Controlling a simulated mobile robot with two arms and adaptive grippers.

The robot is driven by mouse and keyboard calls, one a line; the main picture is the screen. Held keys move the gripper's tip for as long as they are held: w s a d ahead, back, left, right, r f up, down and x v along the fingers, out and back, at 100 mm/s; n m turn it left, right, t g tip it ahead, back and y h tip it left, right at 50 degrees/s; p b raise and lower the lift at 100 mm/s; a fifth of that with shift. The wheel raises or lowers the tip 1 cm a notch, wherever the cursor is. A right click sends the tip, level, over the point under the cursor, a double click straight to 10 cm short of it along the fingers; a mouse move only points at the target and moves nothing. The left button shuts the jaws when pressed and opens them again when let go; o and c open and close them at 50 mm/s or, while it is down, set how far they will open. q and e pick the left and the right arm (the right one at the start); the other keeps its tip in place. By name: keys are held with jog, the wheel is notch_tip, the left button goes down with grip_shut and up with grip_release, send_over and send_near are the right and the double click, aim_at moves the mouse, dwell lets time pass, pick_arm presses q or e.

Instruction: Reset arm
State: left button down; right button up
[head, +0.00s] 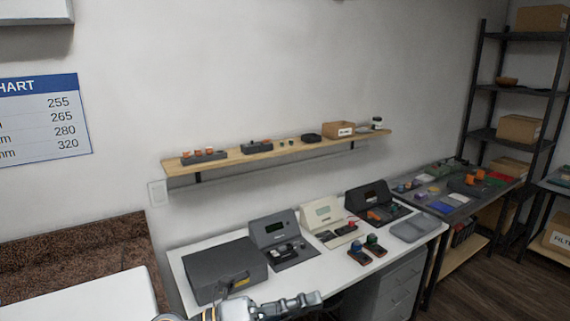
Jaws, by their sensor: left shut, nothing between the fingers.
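My left gripper (309,299) shows at the bottom of the head view, in front of the white table's front edge. It is shut and empty, with its fingers pointing right. My left arm comes in from the lower left, in front of the dark grey case (222,264). My right gripper is out of view. No board is clearly recognisable in this view.
The white table (327,272) bears a dark station (275,236), a cream station (325,218), a black station (372,202) and a grey tray (411,229). A wooden shelf (222,162) hangs above. A cluttered table (430,204) and a black rack (471,95) stand right.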

pick_arm(q)
jog(key=w+a+f+n+t+y, duration=0.1)
jog(key=w+a+n+t+y, duration=0.2)
jog(key=a+n+t+y, duration=0.55)
jog(key=w+a+f+n+t+y, duration=0.1)
jog(key=w+a+n+t+y, duration=0.15)
jog(key=n+t, duration=0.75)
jog(key=s+a+f+n+g+y, duration=0.3)
jog(key=a+f+n+g+y, duration=0.15)
jog(key=f+n, duration=0.2)
jog(key=s+a+f+n+g+y, duration=0.3)
jog(key=a+f+n+g, duration=0.25)
jog(key=f, duration=0.25)
jog(key=s+a+f+n+g, duration=0.1)
jog(key=s+f+n+g, duration=0.1)
jog(key=s+f+g, duration=0.6)
jog(key=s+a+f+n+g, duration=0.25)
jog(key=s+f, duration=0.35)
jog(key=s, duration=0.7)
notch_tip(320, 180, down, 28)
jog(key=s+r+b, duration=0.1)
jog(key=b, duration=0.1)
jog(key=s+a+f+g+b, duration=0.1)
jog(key=s+a+f, duration=0.1)
jog(key=s+f, duration=1.5)
jog(key=shift+a+f+g, duration=0.15)
jog(key=shift+f+g, duration=0.05)
jog(key=shift+g, duration=0.1)
jog(key=shift+w, duration=0.1)
